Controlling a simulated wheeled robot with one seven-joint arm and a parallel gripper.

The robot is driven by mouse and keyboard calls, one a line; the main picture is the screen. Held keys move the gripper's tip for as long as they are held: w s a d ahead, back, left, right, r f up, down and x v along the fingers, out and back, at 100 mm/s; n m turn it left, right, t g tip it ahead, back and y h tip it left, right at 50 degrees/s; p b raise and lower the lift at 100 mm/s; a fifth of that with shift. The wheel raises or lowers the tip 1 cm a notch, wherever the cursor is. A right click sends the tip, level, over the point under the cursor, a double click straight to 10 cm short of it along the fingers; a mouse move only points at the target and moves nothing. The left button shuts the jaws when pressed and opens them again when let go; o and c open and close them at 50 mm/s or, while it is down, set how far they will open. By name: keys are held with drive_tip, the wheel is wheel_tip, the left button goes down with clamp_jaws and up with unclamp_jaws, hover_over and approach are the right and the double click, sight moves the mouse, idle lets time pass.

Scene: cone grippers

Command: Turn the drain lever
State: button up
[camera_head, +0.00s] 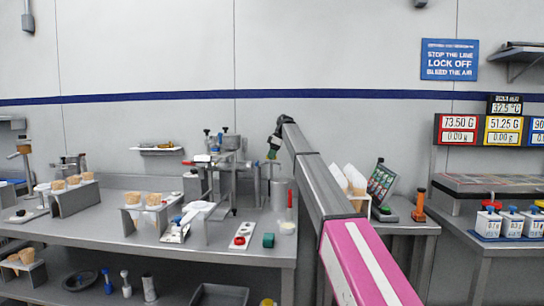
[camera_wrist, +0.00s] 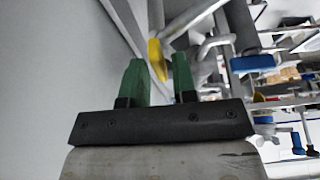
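My gripper (camera_head: 272,152) is at the right end of the bench machine (camera_head: 228,168), above a grey cylinder (camera_head: 279,190). In the wrist view, my gripper's green fingers (camera_wrist: 160,75) stand apart with a gap between them. A yellow handle (camera_wrist: 156,60), which may be the drain lever, shows at the gap near the fingertips, closer to the left finger. I cannot tell whether it lies between the fingers or beyond them. Blue handles (camera_wrist: 252,64) show to the right. The yellow handle is too small or hidden to make out in the head view.
The grey bench (camera_head: 200,240) carries cone stands (camera_head: 145,215), a small white plate with red buttons (camera_head: 243,236) and a green block (camera_head: 268,240). A wall shelf (camera_head: 158,149) is behind. A side table (camera_head: 405,225) with a tilted panel (camera_head: 382,183) stands right of my arm.

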drive_tip(key=shift+o, duration=0.3)
drive_tip(key=v, duration=1)
drive_tip(key=shift+d+r, duration=0.2)
drive_tip(key=shift+r, duration=0.15)
